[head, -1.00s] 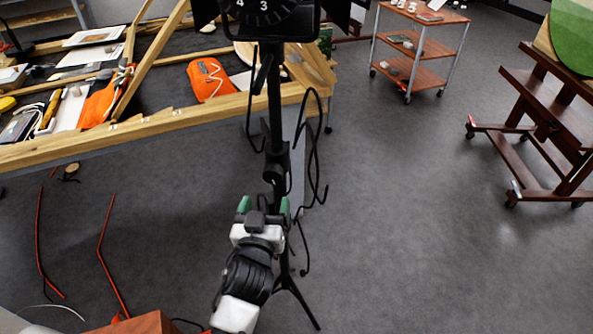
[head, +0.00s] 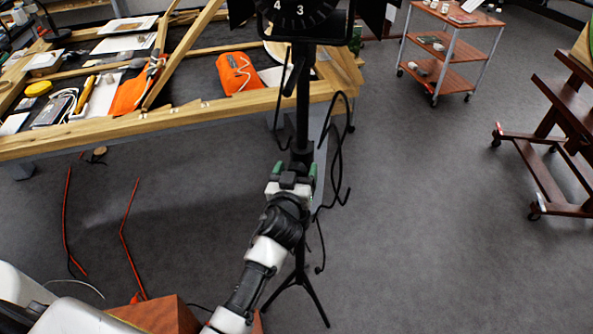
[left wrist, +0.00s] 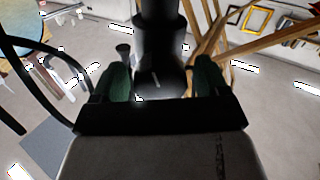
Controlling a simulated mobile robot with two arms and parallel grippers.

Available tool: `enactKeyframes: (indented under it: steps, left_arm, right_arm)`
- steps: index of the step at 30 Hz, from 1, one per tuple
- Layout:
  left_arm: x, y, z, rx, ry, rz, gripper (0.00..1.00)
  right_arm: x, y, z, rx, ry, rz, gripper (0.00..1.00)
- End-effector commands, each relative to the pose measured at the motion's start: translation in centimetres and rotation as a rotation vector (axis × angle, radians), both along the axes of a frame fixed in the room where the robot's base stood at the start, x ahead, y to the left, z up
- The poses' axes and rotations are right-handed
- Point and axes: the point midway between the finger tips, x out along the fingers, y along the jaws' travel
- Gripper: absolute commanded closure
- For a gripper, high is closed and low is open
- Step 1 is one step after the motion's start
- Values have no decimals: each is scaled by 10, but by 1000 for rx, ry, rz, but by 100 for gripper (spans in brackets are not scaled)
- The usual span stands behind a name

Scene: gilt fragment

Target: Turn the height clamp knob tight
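A black lamp stand (head: 302,110) rises from a tripod base to a lamp head with a numbered dial (head: 297,10). Its clamp collar (head: 300,157) is partway up the pole; in the left wrist view the collar (left wrist: 160,65) is large and dark. A small dark stub, perhaps the clamp knob (left wrist: 123,52), shows left of the collar, near one finger. My left gripper (head: 294,170) is just below and in front of the collar. Its green-tipped fingers stand apart (left wrist: 161,80) around the collar's sides, apparently empty. Contact is unclear. My right gripper is not in view.
Black cables (head: 338,150) hang beside the pole. A wood-edged workbench (head: 130,123) with tools and orange pouches stands behind at left. Red cables (head: 124,240) lie on the floor. A shelf trolley (head: 443,77) and a wooden easel (head: 560,140) stand right, with clear floor between.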

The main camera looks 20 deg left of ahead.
Motion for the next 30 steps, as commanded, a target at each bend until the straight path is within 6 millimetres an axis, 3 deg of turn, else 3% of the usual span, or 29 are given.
enactKeyframes:
  steps: [1,9,20,30]
  left_arm:
    - [0,0,0,0,0,0,33]
    - [0,0,0,0,0,0,73]
    - [0,0,0,63,5,0,73]
    - [0,-1,-1,316,22,0,73]
  right_arm:
    - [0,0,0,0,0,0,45]
    - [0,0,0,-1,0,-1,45]
    - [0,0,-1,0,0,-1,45]
    - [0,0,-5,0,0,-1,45]
